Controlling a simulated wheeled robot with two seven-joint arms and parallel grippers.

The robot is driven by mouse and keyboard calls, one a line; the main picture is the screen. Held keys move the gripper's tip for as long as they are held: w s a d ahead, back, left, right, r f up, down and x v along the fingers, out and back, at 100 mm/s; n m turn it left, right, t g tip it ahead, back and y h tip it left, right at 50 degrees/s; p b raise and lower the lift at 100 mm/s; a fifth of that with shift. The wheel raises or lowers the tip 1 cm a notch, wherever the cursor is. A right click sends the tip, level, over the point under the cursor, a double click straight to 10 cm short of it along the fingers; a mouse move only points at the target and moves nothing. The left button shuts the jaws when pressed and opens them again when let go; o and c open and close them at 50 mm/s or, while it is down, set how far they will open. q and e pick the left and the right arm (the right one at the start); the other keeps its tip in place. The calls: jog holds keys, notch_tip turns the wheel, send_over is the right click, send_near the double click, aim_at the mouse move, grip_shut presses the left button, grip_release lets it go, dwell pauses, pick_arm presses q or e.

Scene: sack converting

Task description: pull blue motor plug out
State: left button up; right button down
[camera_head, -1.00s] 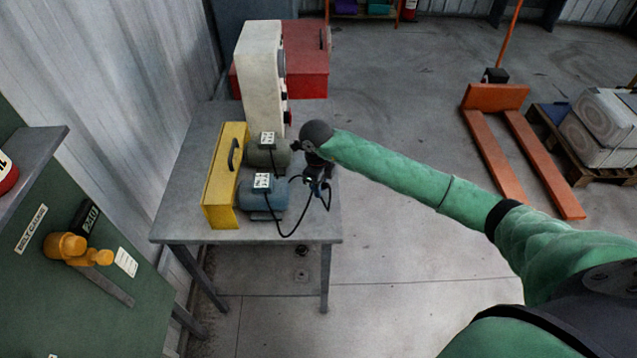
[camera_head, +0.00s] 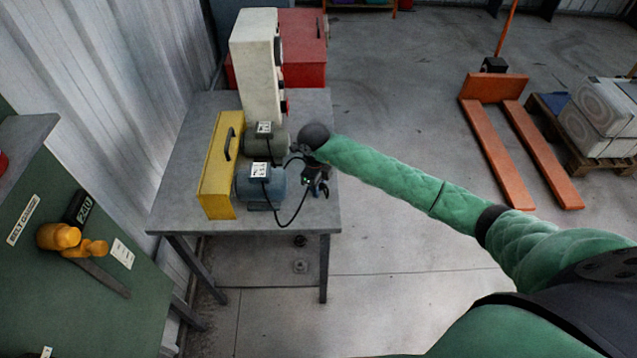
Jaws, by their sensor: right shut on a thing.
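The blue motor (camera_head: 262,188) sits on the grey table (camera_head: 190,160), with a white label on top. Its black cable (camera_head: 280,225) loops over the table's front edge and rises to my right gripper. My right gripper (camera_head: 319,188) is at the table's right side, right of the motor, pointing down. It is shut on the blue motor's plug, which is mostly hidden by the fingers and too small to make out. Whether the plug still touches a socket cannot be told. A grey-green motor (camera_head: 265,143) stands behind the blue one. My left gripper is out of view.
A yellow case (camera_head: 221,170) stands left of the motors. A pale control box (camera_head: 258,65) and a red box (camera_head: 305,50) stand behind. A green cabinet (camera_head: 90,300) is at the left. The floor right of the table is clear up to an orange pallet truck (camera_head: 490,130).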

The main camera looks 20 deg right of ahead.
jog(key=shift+f, duration=0.25)
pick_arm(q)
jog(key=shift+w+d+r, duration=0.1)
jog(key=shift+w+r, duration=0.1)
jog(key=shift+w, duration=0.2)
pick_arm(e)
jog(key=c, duration=1)
grip_release()
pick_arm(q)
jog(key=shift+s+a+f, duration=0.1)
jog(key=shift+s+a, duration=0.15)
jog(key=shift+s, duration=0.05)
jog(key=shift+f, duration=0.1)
